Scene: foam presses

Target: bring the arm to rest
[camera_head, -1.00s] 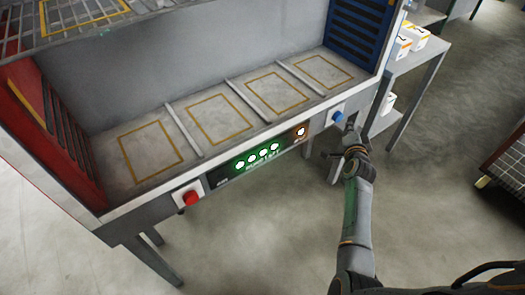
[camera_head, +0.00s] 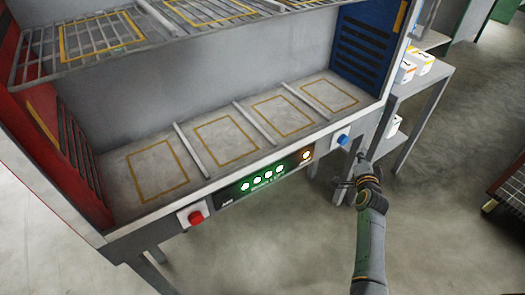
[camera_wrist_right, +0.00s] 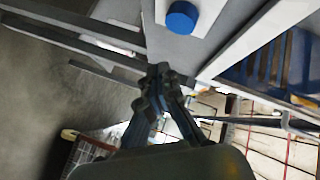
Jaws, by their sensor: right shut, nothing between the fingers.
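My right arm reaches in from the lower right in the head view. Its gripper (camera_head: 354,168) is shut and empty, just in front of the press's front edge and a little below the blue button (camera_head: 343,140). In the right wrist view the shut fingers (camera_wrist_right: 158,72) point up toward the blue button (camera_wrist_right: 182,17), with a gap between them. My left gripper is not in view.
The press (camera_head: 240,165) has several empty yellow-outlined bays, a red button (camera_head: 196,217) and a lit green panel (camera_head: 262,180). A grey shelf (camera_head: 425,80) with white boxes (camera_head: 420,62) stands at right. Open floor (camera_head: 450,170) lies right of my arm.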

